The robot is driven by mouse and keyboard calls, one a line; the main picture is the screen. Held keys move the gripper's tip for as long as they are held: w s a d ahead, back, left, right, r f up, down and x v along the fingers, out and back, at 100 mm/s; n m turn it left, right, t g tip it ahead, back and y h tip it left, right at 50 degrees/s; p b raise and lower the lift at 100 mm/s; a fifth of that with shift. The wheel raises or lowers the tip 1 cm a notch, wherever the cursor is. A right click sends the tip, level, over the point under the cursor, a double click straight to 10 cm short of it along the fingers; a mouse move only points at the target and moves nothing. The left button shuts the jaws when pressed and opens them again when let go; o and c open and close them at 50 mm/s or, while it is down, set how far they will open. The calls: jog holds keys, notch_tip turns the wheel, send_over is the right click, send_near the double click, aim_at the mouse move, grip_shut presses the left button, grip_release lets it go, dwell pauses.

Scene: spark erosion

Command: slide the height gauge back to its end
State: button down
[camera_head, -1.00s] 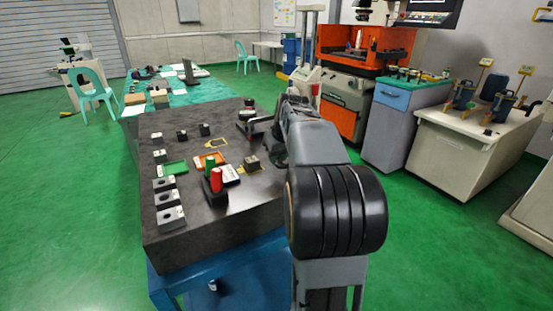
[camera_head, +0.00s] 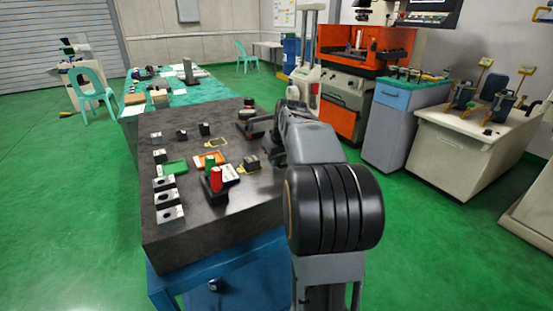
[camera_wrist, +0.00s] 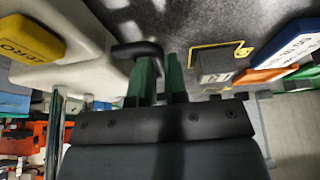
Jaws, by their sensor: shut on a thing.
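The height gauge shows in the wrist view as a pale base (camera_wrist: 85,62) with two chrome columns at the left. In the head view its tall pale column (camera_head: 312,35) rises behind my arm, and its foot is largely hidden there. A black handle (camera_wrist: 132,49) sticks out from the base. My gripper (camera_wrist: 161,62), with green fingers, is shut on this handle at the top middle of the wrist view. In the head view my arm covers the fingers.
The dark granite table (camera_head: 215,225) holds several blocks. A grey block (camera_wrist: 215,66) by a yellow outline sits right of my fingers in the wrist view.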

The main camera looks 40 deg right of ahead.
jog(key=shift+s+b, duration=0.3)
jog(key=shift+s, duration=0.1)
jog(key=s, duration=0.2)
jog(key=s+b, duration=0.1)
jog(key=s, duration=0.1)
jog(key=s+a+b, duration=0.1)
jog(key=s, duration=0.1)
jog(key=shift+s, duration=0.15)
jog(key=c, duration=1.4)
grip_release()
jog(key=shift+c, duration=0.2)
jog(key=p+v, duration=0.3)
jog(key=v, duration=1.1)
